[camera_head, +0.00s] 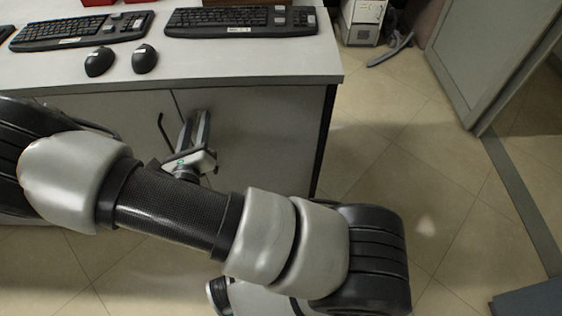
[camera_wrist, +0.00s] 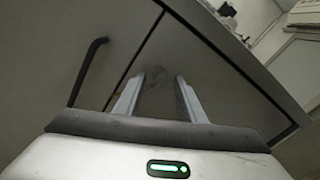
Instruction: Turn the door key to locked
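A grey cabinet under the desk has a door panel (camera_head: 260,130) to the right of a dark seam. The panel also shows in the wrist view (camera_wrist: 215,70). My gripper (camera_head: 197,118) points at this door just right of the seam. In the wrist view my gripper (camera_wrist: 160,82) has its two pale fingers apart, with a gap between them. A small dim shape (camera_wrist: 158,76) shows between the fingertips; I cannot tell whether it is the key. No key can be made out clearly in either view.
A black bar handle (camera_head: 165,132) sits left of the seam, close to my gripper; it also shows in the wrist view (camera_wrist: 87,70). The desk top (camera_head: 240,62) overhangs above, with keyboards (camera_head: 240,20) and two mice. Tiled floor (camera_head: 385,130) is clear to the right.

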